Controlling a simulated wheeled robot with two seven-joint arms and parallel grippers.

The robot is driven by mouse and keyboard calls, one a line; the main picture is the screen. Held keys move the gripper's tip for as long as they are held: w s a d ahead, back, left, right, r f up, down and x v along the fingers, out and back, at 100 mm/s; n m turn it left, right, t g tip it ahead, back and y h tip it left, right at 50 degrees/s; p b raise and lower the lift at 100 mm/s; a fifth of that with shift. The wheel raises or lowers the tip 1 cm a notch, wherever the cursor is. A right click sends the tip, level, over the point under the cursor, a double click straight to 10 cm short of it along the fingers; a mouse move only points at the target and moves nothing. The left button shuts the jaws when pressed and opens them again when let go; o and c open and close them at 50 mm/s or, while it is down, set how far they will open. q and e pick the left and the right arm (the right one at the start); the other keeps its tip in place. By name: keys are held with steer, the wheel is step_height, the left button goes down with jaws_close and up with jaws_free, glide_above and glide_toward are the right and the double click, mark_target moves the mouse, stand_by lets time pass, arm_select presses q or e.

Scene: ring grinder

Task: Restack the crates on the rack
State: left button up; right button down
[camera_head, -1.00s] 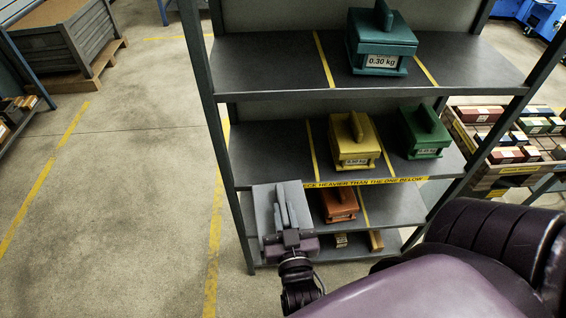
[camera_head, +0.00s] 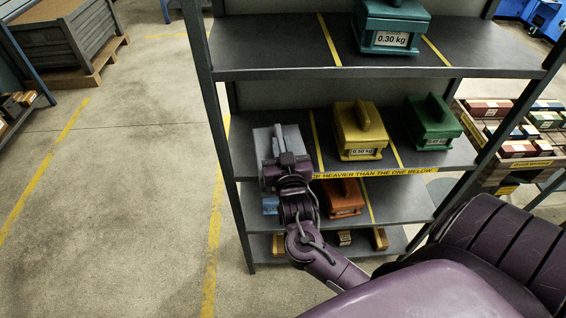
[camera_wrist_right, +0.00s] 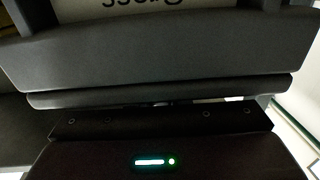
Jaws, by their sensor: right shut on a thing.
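My right gripper (camera_head: 287,160) is shut on a grey crate (camera_head: 264,144) at the left part of the rack's middle shelf (camera_head: 236,150). I cannot tell whether the crate touches the shelf. A yellow crate (camera_head: 359,132) labelled 0.50 kg and a green crate (camera_head: 432,119) stand to its right on that shelf. A teal crate (camera_head: 393,24) labelled 0.30 kg stands on the top shelf. An orange crate (camera_head: 343,197) and a partly hidden blue crate (camera_head: 270,205) are on the lower shelf.
Yellow lines divide the shelves, and the middle shelf's front edge carries a warning strip (camera_head: 385,173). Rack posts (camera_head: 215,120) flank the shelves. A table of coloured boxes (camera_head: 510,130) stands at right. The floor at left is open.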

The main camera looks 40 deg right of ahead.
steer(key=d+b+x, duration=0.1)
steer(key=b+x, duration=0.2)
steer(key=x, duration=1)
steer(key=shift+s+f+b, duration=0.25)
steer(key=shift+f+b, duration=0.05)
steer(key=shift+b, duration=0.1)
steer(key=shift+s+d+p, duration=0.1)
steer(key=shift+p, duration=0.35)
steer(key=shift+f+b, duration=0.35)
steer(key=shift+f, duration=0.2)
stand_by(0.5)
steer(key=c, duration=1.3)
jaws_free()
steer(key=b+v, duration=0.1)
steer(key=v, duration=0.7)
